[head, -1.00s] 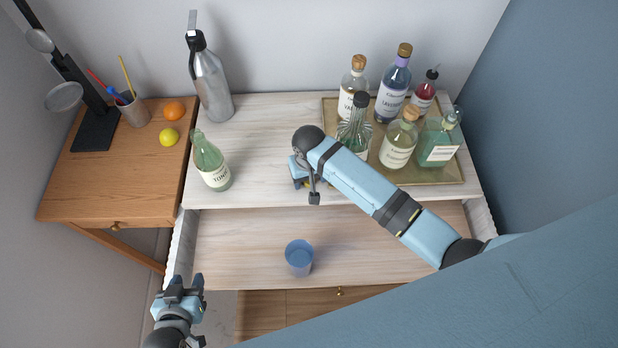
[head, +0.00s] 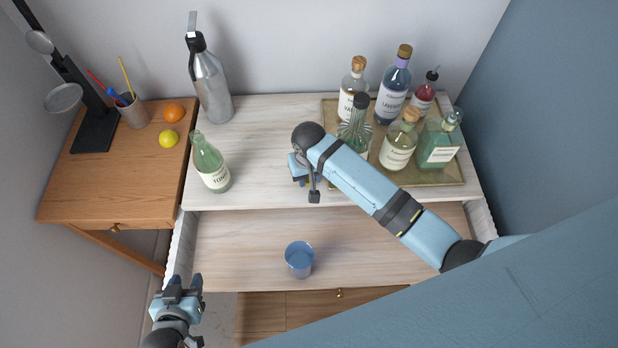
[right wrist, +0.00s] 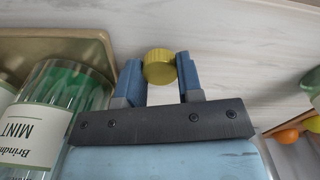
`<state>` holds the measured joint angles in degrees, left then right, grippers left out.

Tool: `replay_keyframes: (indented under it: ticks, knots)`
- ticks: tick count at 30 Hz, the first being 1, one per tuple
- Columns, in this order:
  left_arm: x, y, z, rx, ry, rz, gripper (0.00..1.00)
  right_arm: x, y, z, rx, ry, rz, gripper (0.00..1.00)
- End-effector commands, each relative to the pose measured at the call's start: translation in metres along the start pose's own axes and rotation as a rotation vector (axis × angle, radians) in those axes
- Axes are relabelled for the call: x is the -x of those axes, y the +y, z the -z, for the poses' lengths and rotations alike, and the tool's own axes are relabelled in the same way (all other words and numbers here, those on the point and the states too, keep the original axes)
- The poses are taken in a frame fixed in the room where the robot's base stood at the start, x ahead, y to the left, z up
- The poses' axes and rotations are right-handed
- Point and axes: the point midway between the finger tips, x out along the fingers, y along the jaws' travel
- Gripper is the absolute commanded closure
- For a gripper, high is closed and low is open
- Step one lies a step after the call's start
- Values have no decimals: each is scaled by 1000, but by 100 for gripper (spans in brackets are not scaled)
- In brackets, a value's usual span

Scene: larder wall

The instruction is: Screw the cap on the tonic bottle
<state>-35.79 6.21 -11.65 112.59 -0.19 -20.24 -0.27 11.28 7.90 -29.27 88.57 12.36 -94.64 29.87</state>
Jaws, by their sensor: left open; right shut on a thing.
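The tonic bottle (head: 211,170) is pale green glass with a white label. It stands upright and uncapped at the left of the marble top, and part of it shows at the right edge of the right wrist view (right wrist: 311,82). My right gripper (head: 298,172) is over the marble top, to the right of the bottle and apart from it. In the right wrist view my right gripper (right wrist: 161,75) is shut on a ribbed yellow cap (right wrist: 159,66). In the head view the arm hides the cap. My left gripper (head: 183,281) is open and empty at the lower left.
A gold tray (head: 446,178) with several bottles stands at the right. A steel flask (head: 211,88) stands behind the tonic bottle. A blue cup (head: 299,260) stands on the lower wooden surface. A lemon (head: 168,139) and an orange (head: 173,112) lie on the side table.

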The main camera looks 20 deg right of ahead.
Motion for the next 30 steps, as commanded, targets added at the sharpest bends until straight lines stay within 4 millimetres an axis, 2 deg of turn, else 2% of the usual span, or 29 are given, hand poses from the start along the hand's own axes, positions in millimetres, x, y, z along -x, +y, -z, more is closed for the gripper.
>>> replay_keyframes:
  ticks: [5, 13, 15, 16, 18, 24, 30]
  knots:
    - [-1, 0, -3, -13, 2, -3, 57, 42, 0, 1, 1, 7, 3, 88]
    - [-2, -3, -8, -38, 6, -10, 57, 131, 0, 1, 1, 7, 2, 88]
    - [8, -3, 6, -30, 0, -9, 57, 160, 2, 2, 2, 7, -4, 88]
    - [10, -4, 7, -22, -3, -7, 57, 167, 2, 1, 2, 6, -6, 88]
    - [3, -4, -2, -8, -3, 0, 57, 167, 1, 3, 6, 13, -4, 88]
    - [-2, 1, -1, 2, 1, 0, 57, 181, 0, 2, 5, 10, 0, 88]
    - [-3, 0, 4, -6, 10, -2, 57, 185, 0, 0, 0, 2, -1, 88]
